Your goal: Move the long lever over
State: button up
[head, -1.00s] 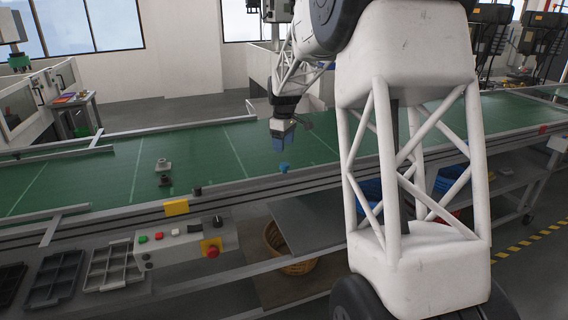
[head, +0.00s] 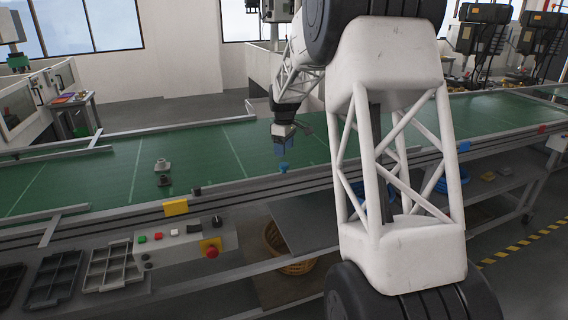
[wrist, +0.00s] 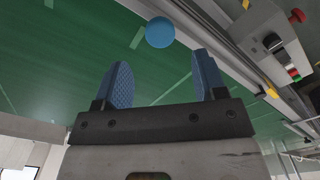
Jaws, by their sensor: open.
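My gripper (head: 283,143) hangs over the near side of the green conveyor, pointing down. In the wrist view its two blue fingers (wrist: 161,60) are apart, with nothing between them. A round blue knob (wrist: 160,32) shows just beyond the fingertips, apart from them. In the head view the blue knob (head: 283,168) stands at the conveyor's near rail, just below my gripper. I cannot make out a long lever shaft; whether this knob tops one cannot be told. A second small, dark bluish knob (head: 197,190) stands farther left along the rail.
A control box (head: 185,243) with several buttons and a red stop knob (head: 211,252) is at the front. Dark trays (head: 55,280) lie at lower left. The belt around my gripper is clear.

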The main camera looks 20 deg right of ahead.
aim_at(284, 163)
jog(key=shift+f, duration=3.2)
jog(key=shift+w, duration=0.1)
grip_shut()
